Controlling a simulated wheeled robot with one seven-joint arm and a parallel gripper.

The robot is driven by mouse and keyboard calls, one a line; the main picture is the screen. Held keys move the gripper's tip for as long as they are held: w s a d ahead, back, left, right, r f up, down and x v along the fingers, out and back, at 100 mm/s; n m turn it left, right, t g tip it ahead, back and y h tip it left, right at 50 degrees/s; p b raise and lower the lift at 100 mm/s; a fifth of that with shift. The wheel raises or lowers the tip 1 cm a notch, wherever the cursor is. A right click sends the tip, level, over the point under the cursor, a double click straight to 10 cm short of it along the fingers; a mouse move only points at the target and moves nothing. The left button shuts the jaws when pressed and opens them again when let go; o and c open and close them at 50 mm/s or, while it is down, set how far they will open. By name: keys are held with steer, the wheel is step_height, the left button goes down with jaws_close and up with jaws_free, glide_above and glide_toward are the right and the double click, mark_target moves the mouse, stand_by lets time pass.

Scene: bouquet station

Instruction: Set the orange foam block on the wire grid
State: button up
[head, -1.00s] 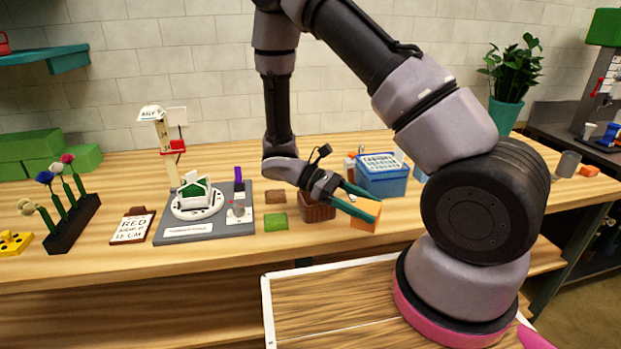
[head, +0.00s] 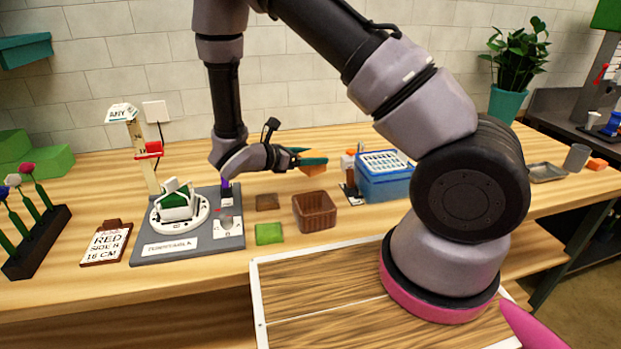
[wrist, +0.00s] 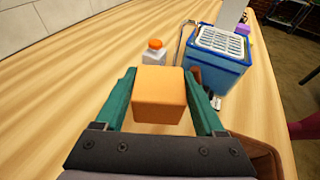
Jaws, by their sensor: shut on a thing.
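My gripper (head: 308,162) is shut on the orange foam block (head: 314,170) and holds it above the table, behind the brown basket. In the wrist view the block (wrist: 160,95) sits between the two green fingers. The white wire grid (head: 386,161) lies on top of the blue bin (head: 385,185), to the right of my gripper. In the wrist view the grid (wrist: 219,40) is ahead and to the right, apart from the block.
A bottle with an orange cap (wrist: 154,52) stands just beyond the block. The brown basket (head: 315,211) and green pad (head: 269,234) are in front. A grey station (head: 190,235) is at left. Another orange block (head: 597,164) lies far right.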

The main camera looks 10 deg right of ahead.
steer(key=shift+f, duration=2.95)
steer(key=shift+f, duration=0.15)
steer(key=o, duration=1.3)
steer(key=shift+r, duration=0.2)
steer(key=v, duration=1.2)
steer(key=d+r+m+g+y, duration=0.2)
steer(key=d+r+m+g, duration=0.25)
steer(key=r+m, duration=0.2)
step_height(320, 180, up, 11)
steer(key=m+g+y, duration=0.2)
steer(key=m+y, duration=0.4)
steer(key=m, duration=0.1)
glide_above(311, 174)
steer(key=s+d, duration=0.2)
steer(key=s, duration=0.3)
steer(key=s+d+r+m+t+y, duration=0.1)
steer(key=s+r+m+t+y, duration=0.1)
steer(key=s+r+m, duration=0.1)
steer(key=s+d+r+m+t+y, duration=0.2)
steer(key=r+m+t+y, duration=0.1)
steer(key=r+m, duration=0.3)
steer(key=s+d+r+m+t+y, duration=0.1)
steer(key=s+r+m+t+y, duration=0.1)
steer(key=r, duration=0.5)
steer(key=shift+s+d+r+m+t, duration=0.15)
steer(key=shift+s+d+m+t, duration=0.1)
steer(key=shift+s+m, duration=0.3)
steer(key=shift+s+d+r+m+t, duration=0.1)
steer(key=shift+s+r+m+t, duration=0.15)
steer(key=shift+m, duration=0.35)
